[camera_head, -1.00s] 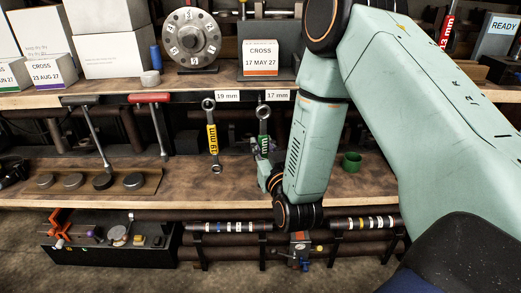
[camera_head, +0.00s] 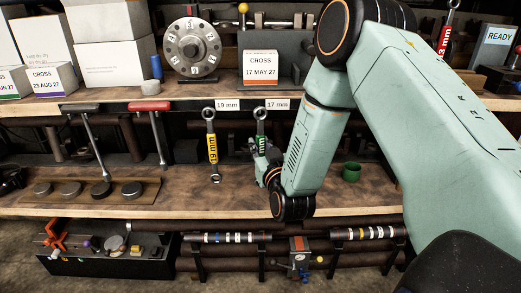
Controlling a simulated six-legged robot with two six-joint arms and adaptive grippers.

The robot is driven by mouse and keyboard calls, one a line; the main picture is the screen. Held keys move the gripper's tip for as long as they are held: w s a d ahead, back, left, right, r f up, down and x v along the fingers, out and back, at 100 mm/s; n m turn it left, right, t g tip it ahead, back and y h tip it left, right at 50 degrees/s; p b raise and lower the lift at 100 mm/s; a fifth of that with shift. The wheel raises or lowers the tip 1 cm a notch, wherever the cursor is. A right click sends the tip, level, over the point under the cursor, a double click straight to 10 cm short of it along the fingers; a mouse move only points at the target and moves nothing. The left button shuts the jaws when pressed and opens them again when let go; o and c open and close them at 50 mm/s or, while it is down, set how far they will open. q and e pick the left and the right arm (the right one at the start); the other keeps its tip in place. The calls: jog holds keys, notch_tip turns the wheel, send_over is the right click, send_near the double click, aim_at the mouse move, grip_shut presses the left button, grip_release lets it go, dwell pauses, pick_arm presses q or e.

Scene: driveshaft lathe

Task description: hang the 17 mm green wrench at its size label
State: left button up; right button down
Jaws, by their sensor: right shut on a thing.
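The green wrench (camera_head: 261,142) is upright just below the 17 mm label (camera_head: 277,104) on the shelf edge. Its ring end (camera_head: 260,114) is close under the left part of that label; whether it is on a hook is too small to tell. My right gripper (camera_head: 262,152) is shut on the green wrench at its lower part, which the gripper hides. The yellow 19 mm wrench (camera_head: 212,148) hangs to the left, under the 19 mm label (camera_head: 228,104). My left gripper is not in view.
Two hammers, one with a red head (camera_head: 149,106), hang farther left. A green cup (camera_head: 351,171) stands on the lower shelf right of my forearm. A wooden tray with dark discs (camera_head: 88,190) lies at left. A CROSS box (camera_head: 261,68) stands above.

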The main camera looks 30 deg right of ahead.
jog(key=shift+w+d, duration=0.15)
jog(key=shift+w, duration=0.3)
jog(key=shift+w+d, duration=0.4)
jog(key=shift+w, duration=0.15)
jog(key=shift+w+d+f+b, duration=0.35)
jog(key=shift+w+f+b, duration=0.15)
jog(key=shift+w, duration=0.1)
jog(key=c, duration=1.1)
grip_release()
jog(key=shift+s+f, duration=0.1)
jog(key=shift+s, duration=0.05)
jog(key=v, duration=1.1)
jog(key=shift+s+a, duration=0.15)
jog(key=shift+s, duration=0.25)
